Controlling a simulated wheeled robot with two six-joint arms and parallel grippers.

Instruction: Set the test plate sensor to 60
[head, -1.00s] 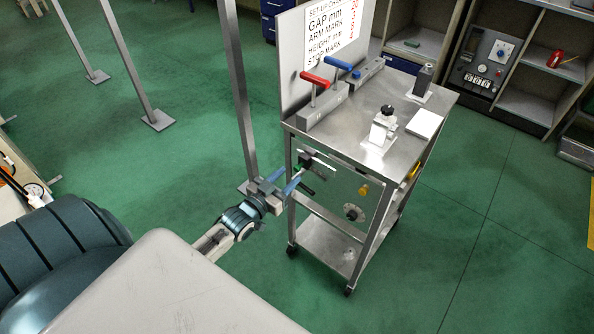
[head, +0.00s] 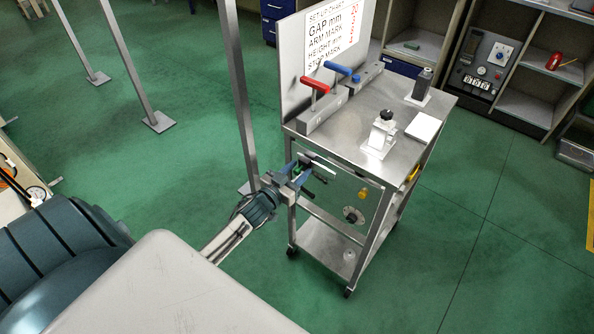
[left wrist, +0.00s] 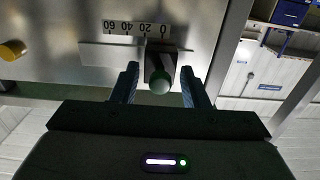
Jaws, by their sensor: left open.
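The test plate (head: 335,195) is the metal side panel of the cart. In the left wrist view its scale strip (left wrist: 136,28) appears upside down, with 60 at the left and 0 at the right. The sensor is a dark slider block (left wrist: 160,58) with a round green knob (left wrist: 160,84) on a pale rail (left wrist: 105,53). It stands near the 0 end of the scale. My left gripper (left wrist: 162,85) is open, with one finger on each side of the knob and gaps visible. In the head view my left gripper (head: 292,173) is at the plate's upper left and partly hides the sensor.
A yellow knob (left wrist: 12,50) sits on the plate farther along. The cart top (head: 350,125) carries red (head: 315,84) and blue (head: 338,68) T-handles and a white clamp (head: 380,138). A thin post (head: 240,100) stands left of the cart. Green floor is open to the right.

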